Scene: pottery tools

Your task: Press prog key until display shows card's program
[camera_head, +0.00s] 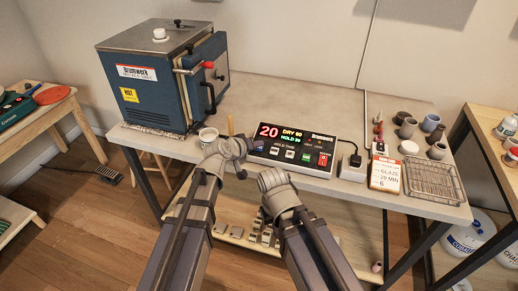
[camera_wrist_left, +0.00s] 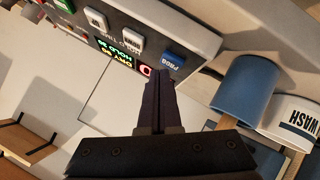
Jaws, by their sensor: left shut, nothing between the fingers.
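The controller box (camera_head: 293,150) stands on the grey table. Its display (camera_head: 282,136) shows a red 20, DRY 80 in yellow and HOLD 20 in green. The card (camera_head: 385,174) leans at the right and reads GLAZE, 20 MIN and a 6; its smaller print is too small to read. The blue PROG key (camera_wrist_left: 173,61) shows in the left wrist view. My left gripper (camera_head: 244,145) is shut and empty, its tips (camera_wrist_left: 160,76) close to that key; I cannot tell if they touch. My right gripper (camera_head: 272,181) is in front of the box, its fingers not clearly visible.
A blue kiln (camera_head: 150,92) stands at the back left. A white cup (camera_head: 207,135) is left of the box; a blue cup (camera_wrist_left: 247,88) is near the left wrist. A wire rack (camera_head: 433,180) and several small pots (camera_head: 407,128) are at the right. The back middle is clear.

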